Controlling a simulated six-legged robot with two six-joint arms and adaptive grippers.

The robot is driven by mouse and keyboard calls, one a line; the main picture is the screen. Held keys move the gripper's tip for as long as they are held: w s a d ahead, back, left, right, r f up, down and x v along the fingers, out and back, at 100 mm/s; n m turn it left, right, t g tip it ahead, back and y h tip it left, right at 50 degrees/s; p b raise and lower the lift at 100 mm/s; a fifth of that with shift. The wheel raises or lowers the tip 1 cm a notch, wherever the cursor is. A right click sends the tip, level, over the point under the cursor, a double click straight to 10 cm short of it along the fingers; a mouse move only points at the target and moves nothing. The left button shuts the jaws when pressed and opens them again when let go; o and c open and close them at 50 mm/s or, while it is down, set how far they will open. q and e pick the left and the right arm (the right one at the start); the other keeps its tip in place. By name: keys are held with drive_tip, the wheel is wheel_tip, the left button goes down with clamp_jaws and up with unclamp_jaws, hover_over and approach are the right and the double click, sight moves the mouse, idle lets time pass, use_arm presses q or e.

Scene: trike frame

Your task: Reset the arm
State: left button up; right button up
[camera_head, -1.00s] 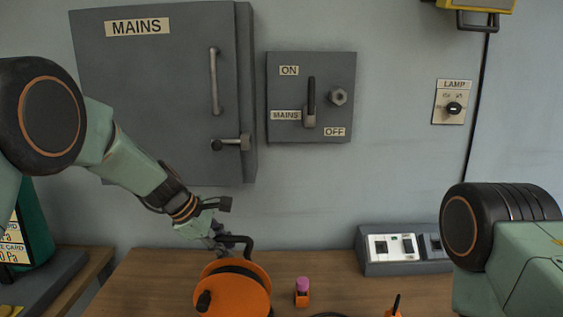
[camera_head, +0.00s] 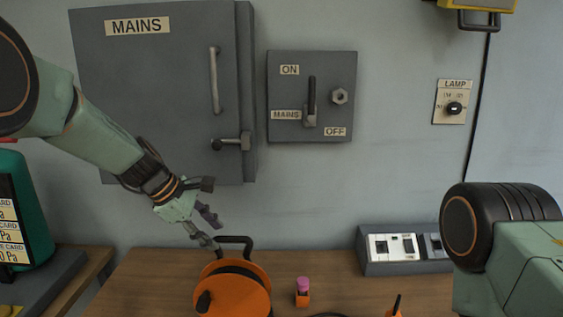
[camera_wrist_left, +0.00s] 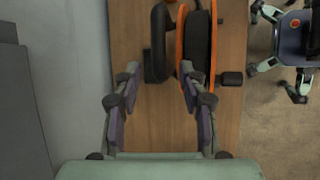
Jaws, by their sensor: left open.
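My left gripper (camera_head: 212,231) is open and empty, above and to the left of the orange reel's black handle in the head view. Its two fingers also show spread apart in the left wrist view (camera_wrist_left: 157,88). The orange reel (camera_head: 252,284) stands on the table below, and its dark handle (camera_wrist_left: 158,42) lies ahead of the fingers in the wrist view. No clear contact between the fingers and the handle shows. My right arm shows at the right edge, but its gripper is out of view.
The wooden table (camera_head: 150,280) carries a small orange item with a pink top (camera_head: 302,290) and a grey switch box (camera_head: 400,250). Behind are the grey MAINS cabinet (camera_head: 150,75), the switch panel (camera_head: 285,95) and the lamp switch (camera_head: 452,104). A green machine (camera_head: 35,225) stands at left.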

use_arm(q)
drive_tip(key=v, duration=0.6)
drive_tip(key=w+a+f+m+t+y, duration=0.1)
drive_tip(key=a+f+m+t+y, duration=0.1)
drive_tip(key=a+f+m+y, duration=0.25)
drive_tip(key=s+a+f+m+b, duration=0.1)
drive_tip(key=s+f+m, duration=0.1)
drive_tip(key=f, duration=0.4)
drive_tip(key=s+a+f+m+y+b, duration=0.1)
drive_tip(key=s+f+m, duration=0.1)
drive_tip(key=s+f, duration=0.2)
drive_tip(key=s+f+m+b, duration=0.1)
drive_tip(key=s+f, duration=0.3)
drive_tip(key=f, duration=0.5)
drive_tip(key=shift+s+a+f+m+y, duration=0.15)
drive_tip(key=shift+a+m+y, duration=0.2)
drive_tip(key=shift+m, duration=0.3)
drive_tip(key=s+d+f+m+g+b, duration=0.1)
drive_tip(key=s+f+m+b, duration=0.1)
drive_tip(key=s+f, duration=0.4)
drive_tip(key=s+d+f+m+g+b, duration=0.1)
drive_tip(key=s+f, duration=0.6)
drive_tip(key=s, duration=0.9)
drive_tip(key=s+d+f+m+g+b, duration=0.1)
drive_tip(key=s+f+m+g+b, duration=0.1)
drive_tip(key=s+f, duration=0.4)
drive_tip(key=s+g+b, duration=0.1)
drive_tip(key=s, duration=0.4)
drive_tip(key=shift+s+f+m, duration=0.3)
drive_tip(key=shift+m, duration=0.1)
